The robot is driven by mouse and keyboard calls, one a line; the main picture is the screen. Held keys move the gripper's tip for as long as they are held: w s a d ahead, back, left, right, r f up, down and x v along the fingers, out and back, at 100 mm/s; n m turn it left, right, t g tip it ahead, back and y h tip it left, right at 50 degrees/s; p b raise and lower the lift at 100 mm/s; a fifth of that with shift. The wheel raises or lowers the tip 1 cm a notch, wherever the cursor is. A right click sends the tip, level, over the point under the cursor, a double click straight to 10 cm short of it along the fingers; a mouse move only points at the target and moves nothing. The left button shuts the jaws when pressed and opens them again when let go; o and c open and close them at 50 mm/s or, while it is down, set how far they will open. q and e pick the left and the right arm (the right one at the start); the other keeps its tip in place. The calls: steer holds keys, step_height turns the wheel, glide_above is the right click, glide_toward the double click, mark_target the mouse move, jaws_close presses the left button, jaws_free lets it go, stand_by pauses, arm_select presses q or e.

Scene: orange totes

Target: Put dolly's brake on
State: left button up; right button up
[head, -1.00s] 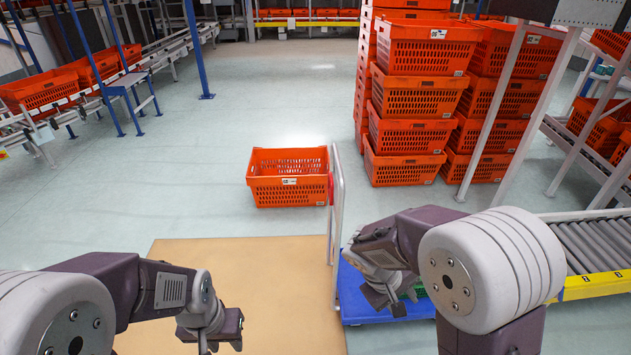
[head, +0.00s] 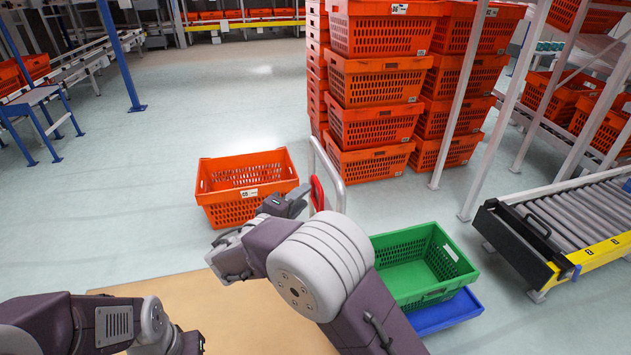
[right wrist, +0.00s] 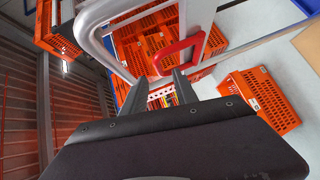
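The dolly's blue base (head: 448,316) shows under a green crate (head: 440,288), right of my right arm. Its white upright handle frame (head: 336,178) rises behind that arm, with a red lever (head: 317,192) on it, probably the brake. The lever is also large in the right wrist view (right wrist: 196,47), inside the white frame (right wrist: 92,22). My right gripper (head: 298,200) is near the lever, to its left in the head view. Its fingers (right wrist: 163,82) are apart and empty, pointing toward the lever; contact is unclear. My left gripper (head: 190,345) is low at the picture's bottom, its fingers not clear.
An orange tote (head: 245,190) stands on the floor left of the handle. Tall stacks of orange totes (head: 375,125) are behind it. A roller conveyor (head: 580,225) is at the right. A tan board (head: 250,310) lies in front; the floor at left is clear.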

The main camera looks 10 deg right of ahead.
mark_target(318, 181)
steer(key=b+x, duration=0.1)
steer(key=x, duration=0.7)
steer(key=shift+w+d+r, duration=0.1)
steer(key=shift+w+d, duration=0.1)
steer(key=shift+d, duration=0.1)
jaws_close()
stand_by(1.1)
